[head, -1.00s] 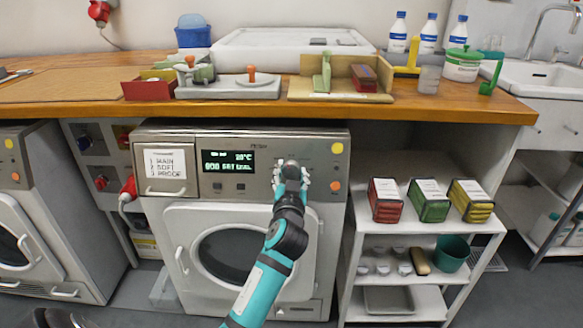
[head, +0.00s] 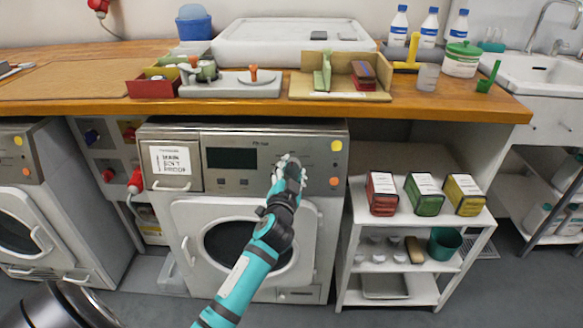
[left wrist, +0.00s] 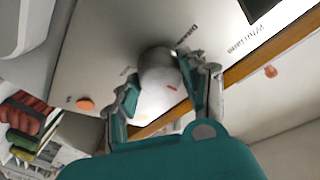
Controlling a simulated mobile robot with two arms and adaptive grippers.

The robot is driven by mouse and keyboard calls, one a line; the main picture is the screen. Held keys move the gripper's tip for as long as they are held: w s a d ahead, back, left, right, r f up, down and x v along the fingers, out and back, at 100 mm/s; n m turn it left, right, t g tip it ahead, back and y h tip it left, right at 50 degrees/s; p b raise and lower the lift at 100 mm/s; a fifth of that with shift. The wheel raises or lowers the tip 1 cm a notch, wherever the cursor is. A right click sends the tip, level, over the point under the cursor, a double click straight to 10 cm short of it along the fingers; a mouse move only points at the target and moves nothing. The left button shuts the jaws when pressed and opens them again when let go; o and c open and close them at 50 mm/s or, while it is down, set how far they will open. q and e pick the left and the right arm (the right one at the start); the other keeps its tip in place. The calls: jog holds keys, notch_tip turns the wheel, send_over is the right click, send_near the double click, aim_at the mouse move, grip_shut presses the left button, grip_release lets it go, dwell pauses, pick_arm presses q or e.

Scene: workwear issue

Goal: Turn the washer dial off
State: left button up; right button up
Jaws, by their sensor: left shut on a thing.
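The washer (head: 330,225) stands under the wooden counter, and its display (head: 231,158) is dark. My left gripper (head: 288,166) is at the right part of the control panel and covers most of the dial there. In the left wrist view the round grey dial (left wrist: 160,72) sits between the two fingers of my left gripper (left wrist: 162,84), which is shut on it. A small red mark shows on the dial's face. Small lettering surrounds the dial, too blurred to read surely. My right gripper is not in view.
A yellow button (head: 336,146) and an orange button (head: 334,182) sit right of the dial. A white shelf (head: 400,225) with red, green and yellow boxes stands to the right. A labelled drawer (head: 170,165) is at the panel's left.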

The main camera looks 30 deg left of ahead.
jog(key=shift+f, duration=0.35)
pick_arm(q)
jog(key=o, duration=1.2)
jog(key=shift+c, duration=0.2)
jog(key=shift+s+d, duration=0.2)
jog(key=shift+s, duration=0.2)
jog(key=v, duration=1.1)
